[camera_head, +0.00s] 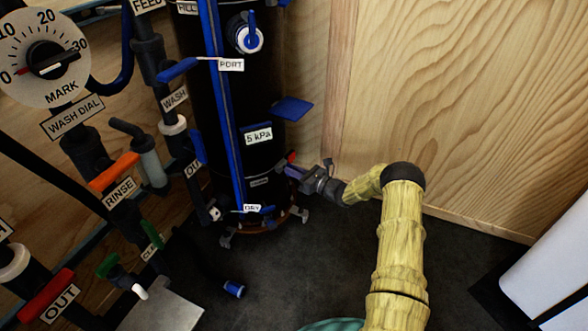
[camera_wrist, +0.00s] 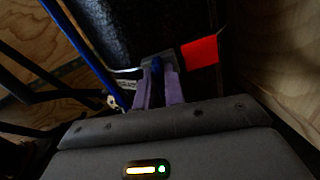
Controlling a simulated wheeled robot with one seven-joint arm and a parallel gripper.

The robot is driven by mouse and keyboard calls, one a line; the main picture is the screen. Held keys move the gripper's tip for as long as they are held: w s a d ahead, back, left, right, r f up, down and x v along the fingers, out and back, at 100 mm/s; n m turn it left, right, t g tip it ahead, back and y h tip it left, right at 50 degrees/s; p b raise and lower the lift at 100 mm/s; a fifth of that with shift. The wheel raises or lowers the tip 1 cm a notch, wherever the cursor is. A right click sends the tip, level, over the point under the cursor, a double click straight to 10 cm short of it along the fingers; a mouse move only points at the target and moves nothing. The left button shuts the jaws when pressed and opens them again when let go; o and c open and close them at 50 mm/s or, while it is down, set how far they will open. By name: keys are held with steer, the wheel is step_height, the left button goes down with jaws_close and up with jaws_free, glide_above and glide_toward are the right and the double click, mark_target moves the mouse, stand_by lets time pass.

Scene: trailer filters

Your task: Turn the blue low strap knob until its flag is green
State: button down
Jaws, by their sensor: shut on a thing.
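My gripper (camera_head: 294,173) reaches in from the right to the lower right side of the black tank (camera_head: 238,110). In the head view the fingers largely hide the knob. The knob's flag (camera_wrist: 199,52) is red and sticks out to the right of the fingers in the wrist view. The flag also shows as a small red patch (camera_head: 291,156) just above my gripper in the head view.
A blue plate (camera_head: 291,108) juts from the tank above my gripper. A blue upper knob (camera_head: 246,34) sits near the tank's top. Pipes with red, orange, green and blue handles stand at left. The wooden wall (camera_head: 470,100) is close behind; the dark floor at centre is mostly clear.

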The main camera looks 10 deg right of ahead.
steer(key=shift+f+m+p, duration=0.1)
steer(key=shift+m+p, duration=1.1)
steer(key=shift+m, duration=0.9)
steer(key=c, duration=1.5)
jaws_free()
steer(key=shift+d, duration=0.1)
steer(key=p+v, duration=0.7)
steer(key=v, duration=1)
steer(key=shift+s, duration=0.15)
